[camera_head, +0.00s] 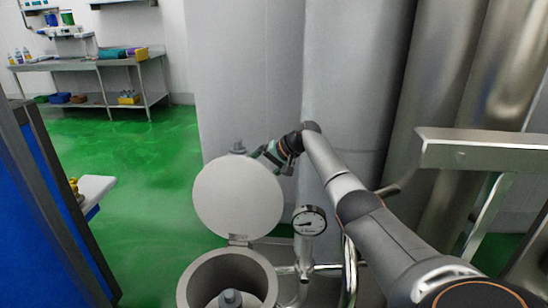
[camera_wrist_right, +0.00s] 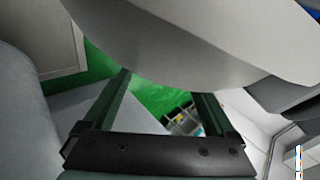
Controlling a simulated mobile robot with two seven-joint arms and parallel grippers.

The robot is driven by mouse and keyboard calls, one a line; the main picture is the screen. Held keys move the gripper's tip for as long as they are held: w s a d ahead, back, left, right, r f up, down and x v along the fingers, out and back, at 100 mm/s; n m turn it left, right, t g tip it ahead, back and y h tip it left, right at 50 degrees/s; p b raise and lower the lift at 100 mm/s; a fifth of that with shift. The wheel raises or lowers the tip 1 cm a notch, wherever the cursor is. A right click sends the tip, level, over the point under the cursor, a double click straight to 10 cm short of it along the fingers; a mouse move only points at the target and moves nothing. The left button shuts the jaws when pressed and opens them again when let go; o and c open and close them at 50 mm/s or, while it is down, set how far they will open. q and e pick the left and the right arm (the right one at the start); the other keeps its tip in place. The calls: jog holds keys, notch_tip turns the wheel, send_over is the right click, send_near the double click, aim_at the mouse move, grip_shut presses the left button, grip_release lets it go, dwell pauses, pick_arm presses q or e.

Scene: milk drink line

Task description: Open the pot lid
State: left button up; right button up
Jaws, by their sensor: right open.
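The pot (camera_head: 188,290) stands at the bottom centre of the head view, with its mouth uncovered and a grey fitting inside. Its round pale lid (camera_head: 238,203) is swung up on the hinge at the pot's far rim and stands nearly upright, its flat face toward me. A grey knob shows at the lid's top edge. My right gripper (camera_head: 266,154) is at the lid's upper right edge, partly hidden behind it. In the right wrist view the lid (camera_wrist_right: 185,45) fills the top, and my right gripper (camera_wrist_right: 165,84) has its fingers apart with nothing between them. I cannot tell whether it touches the lid.
A pressure gauge (camera_head: 309,220) on a steel pipe stands right of the lid, below my right arm. Large steel cylinders (camera_head: 430,90) stand behind. A metal bracket (camera_head: 480,150) is at right. A blue cabinet (camera_head: 40,200) is at left. Green floor (camera_head: 150,180) lies clear between.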

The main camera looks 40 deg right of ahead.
jog(key=v, duration=0.9)
jog(key=shift+s+d, duration=0.2)
jog(key=shift+s, duration=0.1)
